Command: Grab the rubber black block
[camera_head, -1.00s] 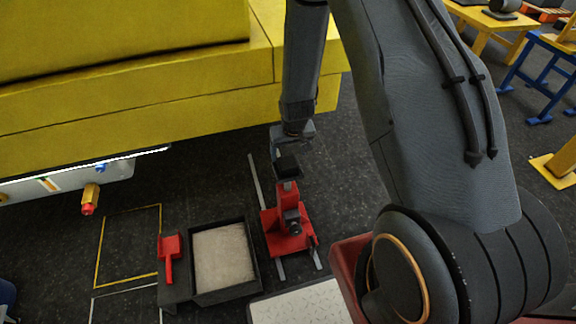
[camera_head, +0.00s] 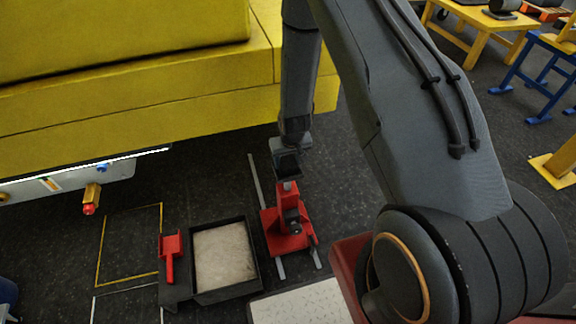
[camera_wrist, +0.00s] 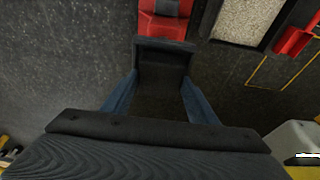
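The black rubber block (camera_head: 287,164) is at the top of the red jack (camera_head: 287,222). Whether it rests on the jack or is slightly above it is hard to see. My gripper (camera_head: 289,150) points down at the block from above. In the wrist view, the block (camera_wrist: 163,62) fills the space between the tips of my two blue-grey fingers (camera_wrist: 161,80), one at each side. The fingers are apart. Whether they press on the block is not clear. The red jack (camera_wrist: 165,22) shows just beyond the block in the wrist view.
A black tray (camera_head: 256,262) with a pale, grainy fill stands left of the jack, with a red tool (camera_head: 170,258) beside it. A large yellow body (camera_head: 150,118) rises behind my arm. A light plate (camera_head: 300,304) lies in front.

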